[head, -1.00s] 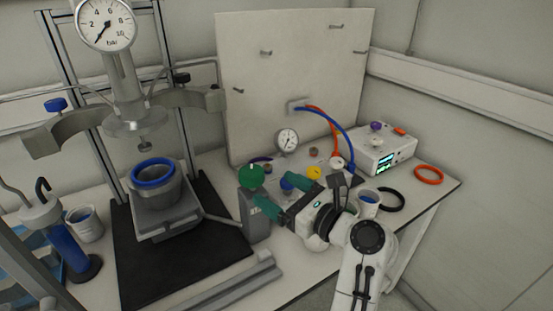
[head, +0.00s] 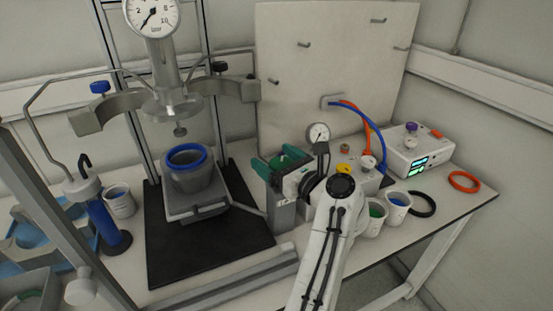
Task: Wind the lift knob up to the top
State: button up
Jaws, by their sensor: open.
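The lift platform (head: 197,210) carries a grey vessel (head: 192,178) with a blue ring (head: 187,157). The vessel stands below the metal reactor head (head: 176,103), with a clear gap between them.
A black mat (head: 165,262) lies under the stand. White cups (head: 397,208) and black and orange rings (head: 464,181) lie to the right. A white control box (head: 418,150) stands behind them. A blue cylinder (head: 103,220) and a cup (head: 120,202) stand at left.

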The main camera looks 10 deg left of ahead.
jog(key=c, duration=1)
